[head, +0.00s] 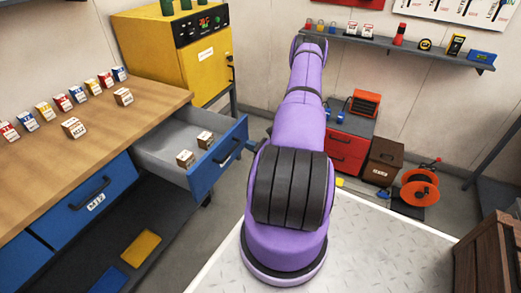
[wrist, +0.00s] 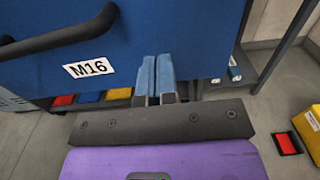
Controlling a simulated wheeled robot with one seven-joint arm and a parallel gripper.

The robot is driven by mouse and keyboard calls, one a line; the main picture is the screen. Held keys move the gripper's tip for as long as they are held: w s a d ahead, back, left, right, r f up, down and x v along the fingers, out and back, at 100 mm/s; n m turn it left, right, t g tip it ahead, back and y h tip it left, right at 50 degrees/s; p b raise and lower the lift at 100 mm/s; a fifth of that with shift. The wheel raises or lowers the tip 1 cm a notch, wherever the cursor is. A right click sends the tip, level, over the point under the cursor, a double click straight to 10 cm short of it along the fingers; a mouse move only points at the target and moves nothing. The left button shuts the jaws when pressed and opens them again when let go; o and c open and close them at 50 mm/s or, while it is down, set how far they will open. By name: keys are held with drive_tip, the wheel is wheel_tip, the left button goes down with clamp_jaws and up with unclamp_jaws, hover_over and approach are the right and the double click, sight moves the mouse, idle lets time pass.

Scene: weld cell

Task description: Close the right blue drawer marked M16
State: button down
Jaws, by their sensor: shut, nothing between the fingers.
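The right blue drawer (head: 219,159) is pulled out from under the wooden bench in the head view, its grey inside holding two small labelled boxes. In the wrist view its blue front (wrist: 190,32) fills the top, with a white M16 label (wrist: 88,67) and a dark bar handle (wrist: 60,36) at left. My gripper (wrist: 156,68) is shut and empty, its two blue-grey fingers side by side, pointing at the drawer front to the right of the label. Whether the tips touch it I cannot tell. In the head view my purple arm hides most of the gripper.
The closed M12 drawer (head: 88,203) is left of the open one. Small boxes stand on the wooden benchtop (head: 105,125). A yellow cabinet (head: 165,55) stands behind. A red drawer unit (head: 346,150), brown box (head: 384,160) and orange reel (head: 419,190) are at right.

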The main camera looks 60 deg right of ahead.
drive_tip(key=shift+w+a, duration=0.1)
drive_tip(key=shift+w, duration=1.6)
hover_over(190, 133)
drive_tip(key=shift+s, duration=0.3)
drive_tip(key=shift+w, duration=0.25)
drive_tip(key=shift+w+r, duration=0.2)
